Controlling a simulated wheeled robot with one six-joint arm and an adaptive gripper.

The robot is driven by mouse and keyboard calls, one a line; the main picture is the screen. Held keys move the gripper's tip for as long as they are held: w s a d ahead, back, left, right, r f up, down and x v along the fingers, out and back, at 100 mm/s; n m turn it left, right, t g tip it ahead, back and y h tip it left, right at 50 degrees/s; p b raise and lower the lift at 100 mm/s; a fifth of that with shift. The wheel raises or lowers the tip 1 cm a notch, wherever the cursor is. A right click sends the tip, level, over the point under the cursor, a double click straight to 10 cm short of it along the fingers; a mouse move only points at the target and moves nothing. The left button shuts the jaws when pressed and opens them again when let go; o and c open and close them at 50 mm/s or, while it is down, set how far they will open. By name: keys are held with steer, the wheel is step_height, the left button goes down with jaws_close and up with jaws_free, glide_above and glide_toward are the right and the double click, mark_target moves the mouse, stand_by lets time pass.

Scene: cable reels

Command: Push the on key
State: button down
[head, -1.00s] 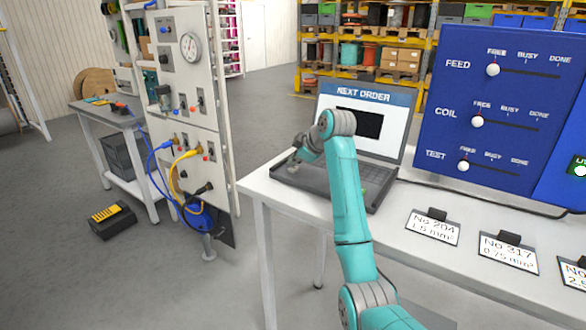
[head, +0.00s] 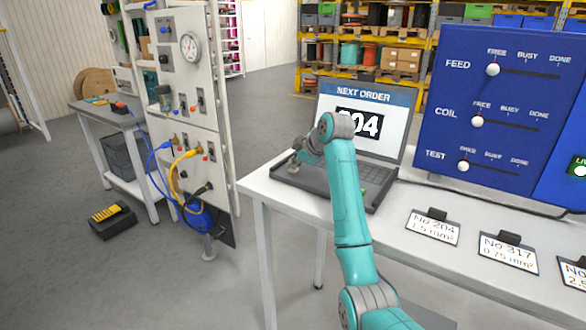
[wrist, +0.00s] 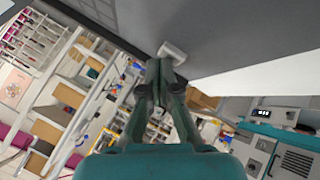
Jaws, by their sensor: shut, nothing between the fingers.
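The dark laptop (head: 312,183) stands open on the white table, its screen (head: 395,103) headed "NEXT ORDER". White digits ending in "04" show in the black box, partly hidden by my arm. My gripper (head: 292,168) is shut and empty, low over the left part of the laptop base. In the wrist view my fingertips (wrist: 166,66) are together beside a pale grey key (wrist: 173,50) on the dark surface. They look very close to it; I cannot tell whether they touch. No key label is readable.
A blue board (head: 490,120) with white slider knobs stands right of the laptop. Number cards, including No 204 (head: 433,228), lie along the table's front. A pale panel (head: 190,85) with cables stands left, across a floor gap.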

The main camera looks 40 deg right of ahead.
stand_by(0.4)
steer(key=shift+r, duration=0.35)
steer(key=shift+r, duration=3.05)
